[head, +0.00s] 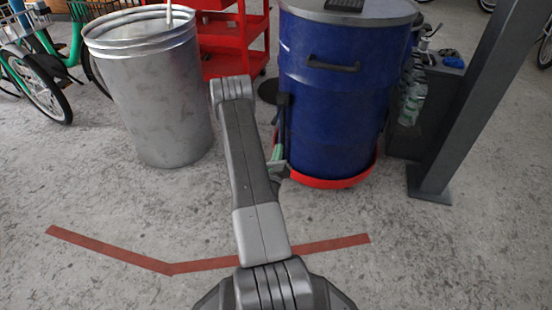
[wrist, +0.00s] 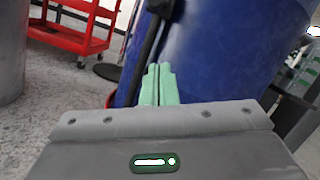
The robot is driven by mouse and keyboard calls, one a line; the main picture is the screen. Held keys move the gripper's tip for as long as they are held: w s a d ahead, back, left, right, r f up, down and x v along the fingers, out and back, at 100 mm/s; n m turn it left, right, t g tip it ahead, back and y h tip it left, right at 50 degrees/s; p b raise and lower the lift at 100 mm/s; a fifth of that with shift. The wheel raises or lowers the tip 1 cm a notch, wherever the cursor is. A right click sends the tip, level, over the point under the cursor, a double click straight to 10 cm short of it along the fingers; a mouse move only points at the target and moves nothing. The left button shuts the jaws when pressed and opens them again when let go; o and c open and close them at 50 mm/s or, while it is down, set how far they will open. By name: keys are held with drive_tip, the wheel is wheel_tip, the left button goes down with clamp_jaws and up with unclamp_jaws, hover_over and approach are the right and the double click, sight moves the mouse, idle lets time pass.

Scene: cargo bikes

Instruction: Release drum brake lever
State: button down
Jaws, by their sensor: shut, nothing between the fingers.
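The blue drum (head: 330,95) stands on a red round base (head: 335,182) right of centre in the head view. A black lever (head: 282,112) runs roughly upright down the drum's left side. In the wrist view the lever (wrist: 145,52) slants down from a dark bracket (wrist: 161,7), and its lower end is hidden behind my fingers. My gripper (wrist: 158,70) has its green fingertips together and empty, just in front of the lever's lower part. It shows small and partly hidden by my arm in the head view (head: 277,154). I cannot tell whether the fingers touch the lever.
A grey metal drum (head: 155,95) stands to the left, with a red shelf cart (head: 232,40) behind. A grey post (head: 470,105) and a dark unit (head: 412,135) stand right of the blue drum. A green bike (head: 40,75) is far left. The floor in front is clear, with red tape.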

drive_tip(key=w+r+b, duration=0.1)
drive_tip(key=w+r, duration=0.3)
drive_tip(key=w, duration=0.1)
drive_tip(key=shift+a+r+b, duration=0.3)
drive_tip(key=shift+r+b, duration=0.05)
drive_tip(key=shift+w+r, duration=0.1)
drive_tip(key=shift+r+g+p, duration=0.3)
drive_tip(key=shift+g+p, duration=0.2)
drive_tip(key=shift+g, duration=0.1)
